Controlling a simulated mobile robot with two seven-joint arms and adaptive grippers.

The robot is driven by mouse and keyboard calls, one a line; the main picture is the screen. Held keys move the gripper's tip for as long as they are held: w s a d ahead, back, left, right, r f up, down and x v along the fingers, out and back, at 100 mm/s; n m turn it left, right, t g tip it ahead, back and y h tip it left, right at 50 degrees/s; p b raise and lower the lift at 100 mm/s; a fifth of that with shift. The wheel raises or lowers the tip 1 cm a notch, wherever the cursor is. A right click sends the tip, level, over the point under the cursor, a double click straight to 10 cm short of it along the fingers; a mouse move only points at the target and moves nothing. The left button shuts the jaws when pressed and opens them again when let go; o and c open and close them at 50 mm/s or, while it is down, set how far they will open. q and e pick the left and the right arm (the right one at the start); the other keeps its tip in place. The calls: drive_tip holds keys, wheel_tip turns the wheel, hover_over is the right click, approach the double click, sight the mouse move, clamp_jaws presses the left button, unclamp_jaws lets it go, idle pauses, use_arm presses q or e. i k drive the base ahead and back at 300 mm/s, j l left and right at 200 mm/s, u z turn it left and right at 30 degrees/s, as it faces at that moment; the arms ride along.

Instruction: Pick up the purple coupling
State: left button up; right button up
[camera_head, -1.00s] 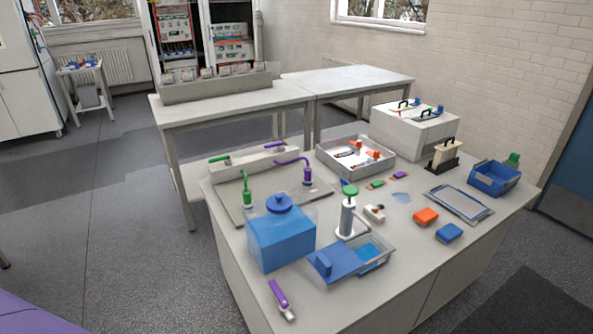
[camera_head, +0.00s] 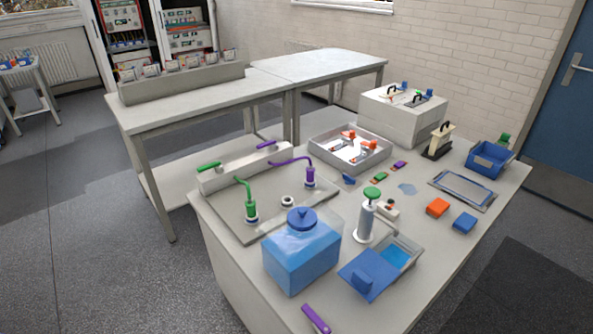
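Several purple things show, and I cannot tell for certain which is the coupling. An upright purple fitting (camera_head: 310,178) with a curved purple hose stands at the right of the grey tray (camera_head: 253,228). A loose purple piece (camera_head: 316,319) lies at the table's front edge, partly cut off by the bottom of the picture. A purple handle (camera_head: 267,145) lies on the white bar behind the tray, and a small purple block (camera_head: 400,166) lies farther right. Neither of my grippers is in view.
A blue liquid tank (camera_head: 301,255) stands in front of the tray. A white pump with a green knob (camera_head: 368,215) and an open blue-lidded box (camera_head: 370,277) are right of it. A metal tray (camera_head: 319,148) is behind. Floor left of the table is clear.

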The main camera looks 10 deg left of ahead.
sight(310, 169)
drive_tip(key=i+j, duration=0.1)
drive_tip(key=j, duration=0.3)
drive_tip(key=i+j, duration=0.1)
drive_tip(key=j, duration=0.75)
drive_tip(key=i+j, duration=0.15)
drive_tip(key=j, duration=0.3)
drive_tip(key=i+j, duration=0.1)
drive_tip(key=j, duration=0.3)
